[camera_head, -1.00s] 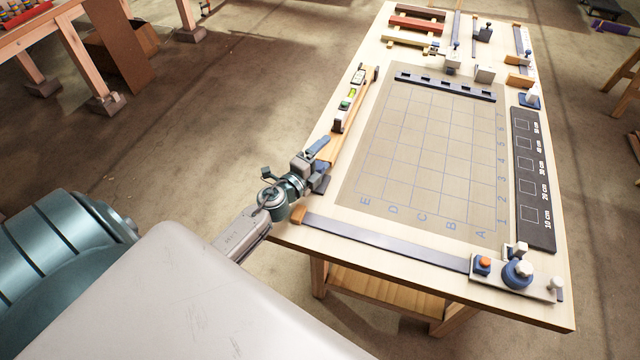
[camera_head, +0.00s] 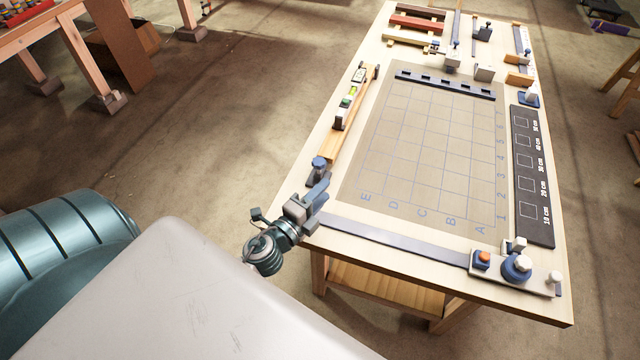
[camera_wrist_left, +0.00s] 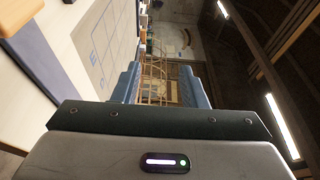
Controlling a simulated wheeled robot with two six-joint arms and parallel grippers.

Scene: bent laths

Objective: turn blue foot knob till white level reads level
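The white level (camera_head: 345,103) lies on a narrow wooden bar (camera_head: 333,145) along the table's left edge. Its vial shows green and yellow, but the bubble is too small to read. The blue foot knob (camera_head: 318,163) stands upright at the near end of that bar. My left gripper (camera_head: 318,190) is just nearer than the knob, at the table's near left corner, and appears apart from it. In the left wrist view its two blue fingers (camera_wrist_left: 160,85) stand apart with nothing between them. The knob does not show in that view. My right gripper is not in view.
A long metal strip (camera_head: 400,236) runs along the near edge to a plate with an orange button and a blue knob (camera_head: 516,268). A gridded mat (camera_head: 420,150) fills the table's middle. A dark marked board (camera_head: 531,180) lies at right. Clamps and laths crowd the far end.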

